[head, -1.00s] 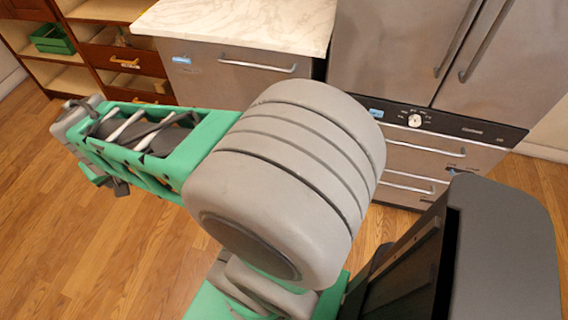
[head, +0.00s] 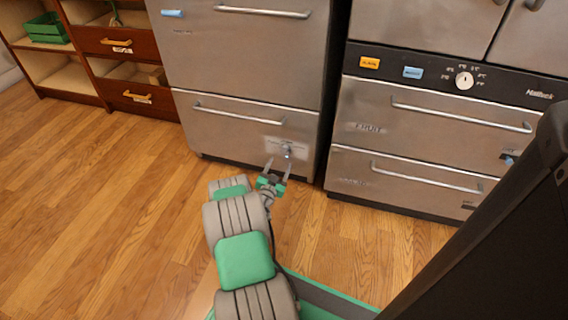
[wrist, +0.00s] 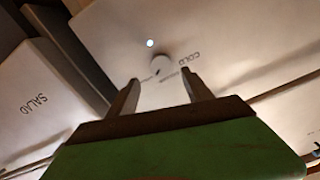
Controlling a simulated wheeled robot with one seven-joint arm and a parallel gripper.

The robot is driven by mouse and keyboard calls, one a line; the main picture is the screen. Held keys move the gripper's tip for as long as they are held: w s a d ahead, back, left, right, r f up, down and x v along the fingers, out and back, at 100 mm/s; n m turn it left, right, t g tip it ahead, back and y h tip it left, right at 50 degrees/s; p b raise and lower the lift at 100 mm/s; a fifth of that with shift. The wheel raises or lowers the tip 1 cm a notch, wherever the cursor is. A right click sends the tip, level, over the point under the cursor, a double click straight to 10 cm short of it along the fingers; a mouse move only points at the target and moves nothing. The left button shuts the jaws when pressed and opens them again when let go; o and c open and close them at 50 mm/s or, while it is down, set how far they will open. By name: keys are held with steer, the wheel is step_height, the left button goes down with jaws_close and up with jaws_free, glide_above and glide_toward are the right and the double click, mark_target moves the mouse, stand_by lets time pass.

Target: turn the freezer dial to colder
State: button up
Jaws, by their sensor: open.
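A small dial (head: 287,151) sits on a pale label plate on the lower drawer front of the left steel unit. In the wrist view a round pale dial (wrist: 160,65) shows with the word COLD beside it; the other print is too small to read. My gripper (head: 278,164) is open and empty in front of that drawer, its fingers pointing at the dial. In the wrist view the dial appears between and just beyond the fingertips (wrist: 160,77); I see no contact. A second, white dial (head: 464,80) with marks around it is on the right unit's black panel.
The right unit has a fruit drawer (head: 430,118) and another drawer below, with bar handles. A SALAD drawer (wrist: 38,100) shows in the wrist view. Brown shelves (head: 85,60) stand at the far left. Wood floor (head: 100,200) is clear on the left.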

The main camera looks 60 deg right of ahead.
mark_target(285, 151)
steer(key=d, duration=0.2)
steer(key=d+b, duration=0.1)
steer(key=d, duration=0.1)
steer(key=w+d+b, duration=0.1)
steer(key=d, duration=0.1)
steer(key=shift+w+d+r+b, duration=0.15)
steer(key=shift+d+b, duration=0.15)
steer(key=shift+d, duration=0.25)
steer(key=shift+c, duration=0.6)
jaws_close()
